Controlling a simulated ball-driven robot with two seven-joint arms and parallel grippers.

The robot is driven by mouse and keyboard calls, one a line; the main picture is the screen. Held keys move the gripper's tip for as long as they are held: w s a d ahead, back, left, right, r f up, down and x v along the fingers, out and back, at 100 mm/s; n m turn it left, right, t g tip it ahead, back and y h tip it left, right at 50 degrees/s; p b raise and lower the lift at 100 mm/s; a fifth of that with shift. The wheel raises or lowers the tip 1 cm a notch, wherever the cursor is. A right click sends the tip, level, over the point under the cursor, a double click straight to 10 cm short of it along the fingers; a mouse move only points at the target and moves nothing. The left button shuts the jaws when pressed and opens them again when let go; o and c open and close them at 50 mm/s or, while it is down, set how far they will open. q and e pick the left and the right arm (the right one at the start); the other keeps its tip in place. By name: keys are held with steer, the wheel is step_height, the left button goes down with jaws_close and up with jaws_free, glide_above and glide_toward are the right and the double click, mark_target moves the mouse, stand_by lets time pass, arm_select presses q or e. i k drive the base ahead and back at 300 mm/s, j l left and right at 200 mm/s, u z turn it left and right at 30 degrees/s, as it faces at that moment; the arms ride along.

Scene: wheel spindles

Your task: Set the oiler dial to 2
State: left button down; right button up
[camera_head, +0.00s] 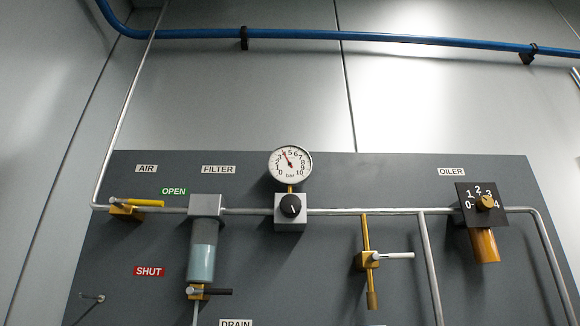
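The oiler dial (486,202) is a small brass knob on a black square plate (465,190) at the right of the panel. White figures 0, 1, 2, 3 and 4 run in an arc around the left, top and right of the knob. The knob's mark is too small to tell which figure it points at. An amber oiler bowl (485,246) hangs below the plate, and the OILER label (451,172) is above it. Neither of my grippers is in view.
A grey panel (330,270) carries a horizontal pipe (345,211), a yellow-handled air valve (137,203), a filter (202,250), a black regulator knob (290,206), a gauge (290,164) and a white-handled valve (393,255). A blue pipe (380,37) crosses the wall above.

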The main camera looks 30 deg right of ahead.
mark_target(485, 203)
steer(key=z, duration=2.2)
steer(key=i+l+z, duration=0.15)
steer(key=l, duration=0.2)
steer(key=i, duration=0.05)
